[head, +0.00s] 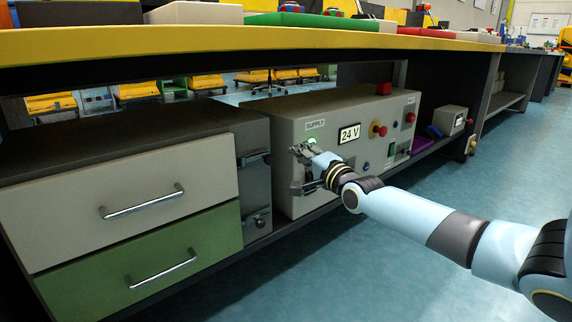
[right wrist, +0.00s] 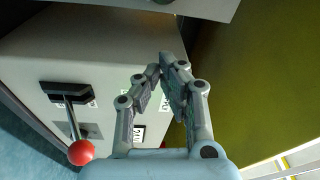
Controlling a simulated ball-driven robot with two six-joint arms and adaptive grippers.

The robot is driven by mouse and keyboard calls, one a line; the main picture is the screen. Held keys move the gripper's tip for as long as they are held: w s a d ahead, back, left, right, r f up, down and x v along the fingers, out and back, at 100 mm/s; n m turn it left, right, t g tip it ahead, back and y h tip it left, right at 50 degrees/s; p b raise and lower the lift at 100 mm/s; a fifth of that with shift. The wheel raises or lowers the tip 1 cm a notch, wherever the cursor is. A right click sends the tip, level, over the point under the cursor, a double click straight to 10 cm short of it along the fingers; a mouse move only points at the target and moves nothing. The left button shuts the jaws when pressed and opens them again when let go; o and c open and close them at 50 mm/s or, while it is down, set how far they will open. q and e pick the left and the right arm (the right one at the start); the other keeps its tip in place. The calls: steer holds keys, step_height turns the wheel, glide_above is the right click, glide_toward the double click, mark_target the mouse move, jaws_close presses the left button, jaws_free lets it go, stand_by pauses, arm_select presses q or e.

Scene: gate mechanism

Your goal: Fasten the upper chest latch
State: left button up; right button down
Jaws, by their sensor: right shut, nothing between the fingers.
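The chest (head: 120,190) at the left has a grey upper drawer and a green lower drawer. An upper latch (head: 254,157) sits on its dark right part, and a lower latch (head: 258,222) is below it. Whether the upper latch is fastened is too small to tell. My right gripper (head: 300,165) is right of the latches, in front of the supply box. It also shows in the right wrist view (right wrist: 163,62), its fingers close together and empty. My left gripper is not in view.
The grey supply box (head: 345,155) carries a "24 V" sign, a lit green lamp and red knobs. In the right wrist view a lever with a red ball (right wrist: 81,152) stands out of a pale face. The yellow-edged bench (head: 250,40) is overhead. The floor (head: 300,270) in front is clear.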

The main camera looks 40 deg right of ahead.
mark_target(273, 160)
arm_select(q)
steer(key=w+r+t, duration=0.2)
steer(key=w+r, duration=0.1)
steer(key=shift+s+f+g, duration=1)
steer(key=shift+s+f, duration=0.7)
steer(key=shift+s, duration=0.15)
arm_select(e)
steer(key=shift+w+a+f, duration=0.15)
steer(key=shift+w+a, duration=0.1)
steer(key=shift+a, duration=0.7)
steer(key=shift+w+a+f, duration=0.15)
steer(key=shift+w+a, duration=0.05)
steer(key=shift+a, duration=0.7)
steer(key=a+p, duration=0.1)
steer(key=a, duration=0.3)
steer(key=shift+s+r, duration=0.1)
steer(key=shift+s, duration=0.05)
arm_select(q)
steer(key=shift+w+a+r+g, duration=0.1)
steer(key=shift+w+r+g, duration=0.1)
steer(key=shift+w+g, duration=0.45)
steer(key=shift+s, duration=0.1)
